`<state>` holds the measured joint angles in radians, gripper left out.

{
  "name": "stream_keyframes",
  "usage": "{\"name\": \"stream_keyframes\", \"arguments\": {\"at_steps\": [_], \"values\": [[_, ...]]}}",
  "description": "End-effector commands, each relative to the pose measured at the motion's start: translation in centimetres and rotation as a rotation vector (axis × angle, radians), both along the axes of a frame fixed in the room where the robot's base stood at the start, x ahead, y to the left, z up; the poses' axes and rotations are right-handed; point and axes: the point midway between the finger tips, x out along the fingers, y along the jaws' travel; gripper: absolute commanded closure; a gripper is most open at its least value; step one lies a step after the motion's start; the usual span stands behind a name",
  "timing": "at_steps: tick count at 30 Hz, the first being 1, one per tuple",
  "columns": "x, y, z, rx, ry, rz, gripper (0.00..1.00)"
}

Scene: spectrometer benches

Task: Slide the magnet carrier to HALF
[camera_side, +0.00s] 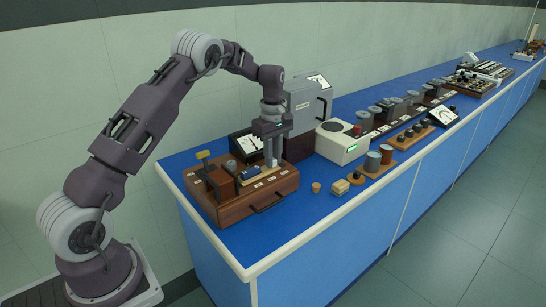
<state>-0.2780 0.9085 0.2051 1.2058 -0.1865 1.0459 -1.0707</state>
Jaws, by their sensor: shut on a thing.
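My gripper (272,152) points straight down over the right part of a wooden apparatus board (232,209) at the near left end of the bench. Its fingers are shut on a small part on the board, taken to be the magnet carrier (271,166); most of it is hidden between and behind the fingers.
A dial meter (246,143) stands behind the board, and a grey cabinet (308,104) behind right. A cream box (342,144) stands to the right.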

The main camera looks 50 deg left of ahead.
Motion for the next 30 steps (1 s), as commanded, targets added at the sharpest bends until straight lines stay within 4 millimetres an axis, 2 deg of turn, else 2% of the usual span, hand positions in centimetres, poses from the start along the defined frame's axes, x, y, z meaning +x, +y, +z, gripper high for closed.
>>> {"name": "stream_keyframes", "arguments": {"at_steps": [5, 14, 22, 23, 26, 30], "values": [[0.0, 0.0, 0.1, 0.001, -0.003, 0.000, 1.00], [-3.1, 0.1, 0.2, 0.001, -0.003, 0.001, 1.00], [-3.2, 0.1, 0.2, 0.002, -0.004, 0.000, 1.00], [-3.2, 0.1, 0.2, 0.002, -0.004, 0.000, 0.80], [-3.2, 0.1, 0.1, 0.002, -0.004, 0.000, 0.60], [-3.2, 0.1, 0.1, 0.001, -0.002, 0.000, 0.60]]}}
